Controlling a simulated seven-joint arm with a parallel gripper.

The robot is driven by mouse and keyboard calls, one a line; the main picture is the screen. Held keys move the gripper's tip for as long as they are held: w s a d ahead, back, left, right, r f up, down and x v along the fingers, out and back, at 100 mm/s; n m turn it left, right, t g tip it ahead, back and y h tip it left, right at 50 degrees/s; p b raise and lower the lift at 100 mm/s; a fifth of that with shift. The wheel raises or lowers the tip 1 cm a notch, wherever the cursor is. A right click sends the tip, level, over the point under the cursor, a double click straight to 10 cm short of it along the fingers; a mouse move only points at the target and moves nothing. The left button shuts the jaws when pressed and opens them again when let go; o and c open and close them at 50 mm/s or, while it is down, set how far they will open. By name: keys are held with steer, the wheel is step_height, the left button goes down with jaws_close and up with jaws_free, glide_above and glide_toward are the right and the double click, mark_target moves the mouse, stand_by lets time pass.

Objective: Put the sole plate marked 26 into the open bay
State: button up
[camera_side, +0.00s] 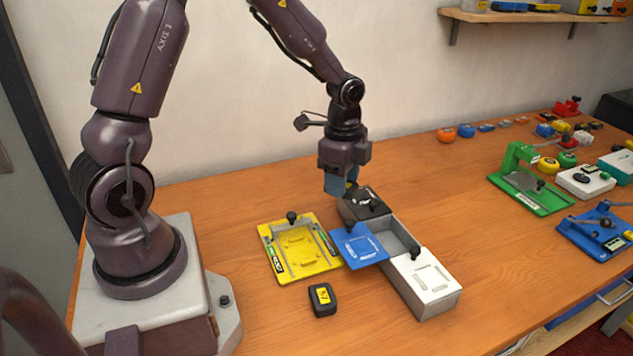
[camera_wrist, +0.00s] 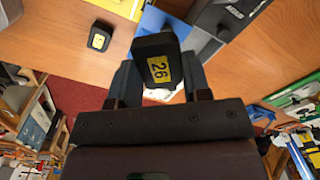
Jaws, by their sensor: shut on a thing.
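My gripper (camera_side: 342,192) is shut on a black sole plate (camera_wrist: 152,45) with a yellow label reading 26, held between the two fingers in the wrist view. In the side view the fingers hide most of this plate, and the gripper is above the back end of a long box. The box has a dark lidded section (camera_side: 365,204) at the back, an open grey bay (camera_side: 398,240) in the middle and a white lidded section (camera_side: 426,282) in front. A blue panel (camera_side: 361,247) sticks out left of the open bay, like a swung-open lid.
Another black block (camera_side: 322,300) with a yellow label lies on the wood in front, its number hard to read. A yellow fixture (camera_side: 299,248) sits left of the box. Green (camera_side: 530,190) and blue (camera_side: 598,232) fixtures stand at the right. The wood between them is clear.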

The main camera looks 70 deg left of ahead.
steer(key=w+d+n, duration=0.5)
steer(key=w+n, duration=0.4)
steer(key=n, duration=0.1)
glide_above(390, 249)
steer(key=shift+n, duration=0.3)
steer(key=shift+f, duration=6.3)
steer(key=shift+f, duration=0.7)
steer(key=o, duration=0.9)
step_height(390, 249, up, 12)
steer(key=shift+f, duration=0.25)
